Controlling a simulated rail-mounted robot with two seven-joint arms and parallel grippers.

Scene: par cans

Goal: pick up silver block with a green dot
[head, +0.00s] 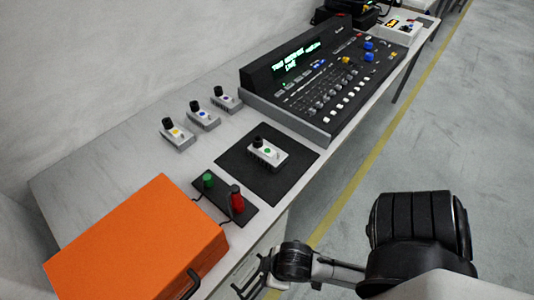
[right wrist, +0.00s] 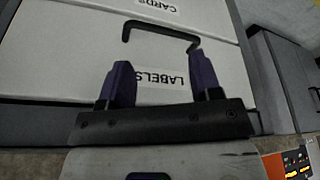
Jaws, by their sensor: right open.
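A silver block with a green dot (head: 268,151) and a dark knob at its left end sits on a black mat (head: 290,179) in the middle of the worktop. My right gripper (right wrist: 161,70) is open, its two purple fingers apart with nothing held between them. It faces a pale drawer front marked LABELS (right wrist: 160,85). In the head view my right arm comes in from the lower right and ends beside the table's front edge, lower than the worktop and apart from the block. My left gripper is not in view.
Similar blocks with yellow (head: 176,134), blue (head: 203,117) and purple (head: 226,100) dots stand behind the mat. A control console (head: 325,85) stands to the right. A button box (head: 225,200) and an orange case (head: 140,240) are at the left. Black drawer handle (right wrist: 160,27).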

